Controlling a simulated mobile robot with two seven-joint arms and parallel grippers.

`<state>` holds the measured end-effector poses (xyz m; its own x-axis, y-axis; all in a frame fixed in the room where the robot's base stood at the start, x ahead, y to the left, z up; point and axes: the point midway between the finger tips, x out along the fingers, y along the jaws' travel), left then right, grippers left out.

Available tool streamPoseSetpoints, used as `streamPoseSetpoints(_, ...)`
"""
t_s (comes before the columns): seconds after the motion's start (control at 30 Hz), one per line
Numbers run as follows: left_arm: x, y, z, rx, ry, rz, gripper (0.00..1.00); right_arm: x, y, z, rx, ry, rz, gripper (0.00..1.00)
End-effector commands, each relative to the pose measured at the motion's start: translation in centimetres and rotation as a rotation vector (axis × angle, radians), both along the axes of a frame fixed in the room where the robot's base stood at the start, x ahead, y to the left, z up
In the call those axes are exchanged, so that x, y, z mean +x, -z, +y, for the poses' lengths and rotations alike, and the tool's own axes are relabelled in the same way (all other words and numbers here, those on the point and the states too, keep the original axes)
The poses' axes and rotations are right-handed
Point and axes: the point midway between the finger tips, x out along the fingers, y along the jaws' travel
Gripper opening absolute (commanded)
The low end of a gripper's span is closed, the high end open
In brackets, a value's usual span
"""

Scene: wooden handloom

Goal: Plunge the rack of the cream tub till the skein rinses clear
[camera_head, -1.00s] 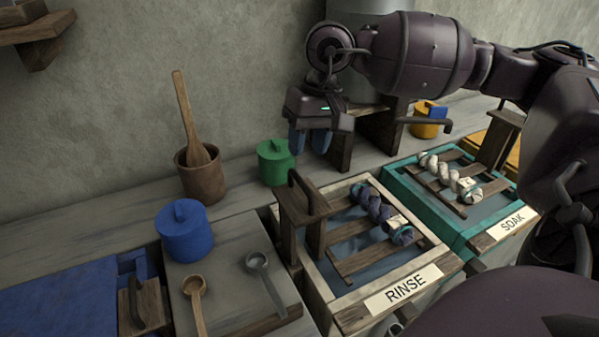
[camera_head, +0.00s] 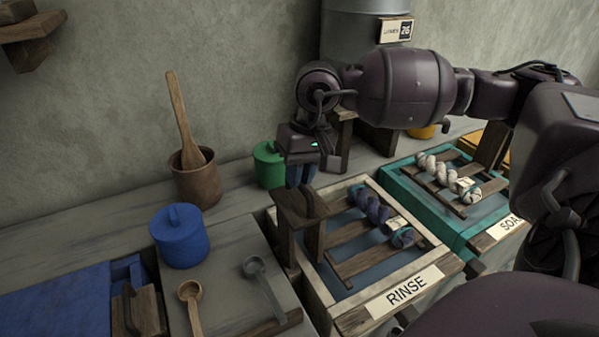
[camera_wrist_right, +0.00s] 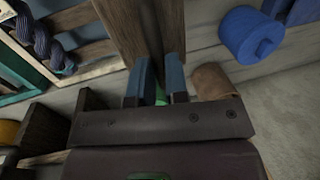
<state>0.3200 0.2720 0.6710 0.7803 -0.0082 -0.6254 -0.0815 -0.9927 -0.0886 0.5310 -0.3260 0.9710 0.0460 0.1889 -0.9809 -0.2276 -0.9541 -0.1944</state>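The cream tub (camera_head: 441,259), labelled RINSE, holds bluish water. Its wooden rack (camera_head: 362,265) lies across the opening, with an upright post and a flat top (camera_head: 301,203) at the left end. A twisted blue-purple skein (camera_head: 372,207) with a pale band rests on the slats; it also shows in the wrist view (camera_wrist_right: 38,42). My right gripper (camera_head: 300,174) points down with its fingertips at the rack's top, where the handle is largely hidden. In the wrist view its two blue fingers (camera_wrist_right: 159,80) have a narrow gap; whether they hold the handle is unclear. My left gripper is out of view.
A teal SOAK tub (camera_head: 452,237) with a pale skein (camera_head: 447,178) stands to the right. A green lidded pot (camera_head: 268,165) is close behind my right gripper.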

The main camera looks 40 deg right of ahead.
Motion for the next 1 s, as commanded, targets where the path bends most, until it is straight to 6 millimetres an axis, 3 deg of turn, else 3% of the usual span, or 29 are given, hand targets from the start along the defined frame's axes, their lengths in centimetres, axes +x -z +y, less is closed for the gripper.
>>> streamPoseSetpoints(0.1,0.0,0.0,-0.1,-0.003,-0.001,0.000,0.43,0.0,0.0,0.0,0.000,0.000,0.000,0.00)
streamPoseSetpoints(0.33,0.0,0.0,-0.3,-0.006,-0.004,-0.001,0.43,0.0,-0.1,0.0,0.000,0.000,-0.001,0.00)
streamPoseSetpoints(0.6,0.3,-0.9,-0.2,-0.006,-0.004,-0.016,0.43,0.0,-3.6,0.0,0.001,0.002,-0.006,0.00)
streamPoseSetpoints(0.87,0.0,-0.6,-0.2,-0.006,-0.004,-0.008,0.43,0.1,-3.7,0.0,0.001,0.002,-0.005,0.00)
streamPoseSetpoints(0.9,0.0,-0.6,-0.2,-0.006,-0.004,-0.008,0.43,0.1,-3.8,0.0,0.001,0.002,-0.006,0.19)
streamPoseSetpoints(1.0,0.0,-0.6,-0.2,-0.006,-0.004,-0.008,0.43,0.1,-3.7,0.0,0.001,0.002,-0.005,0.34)
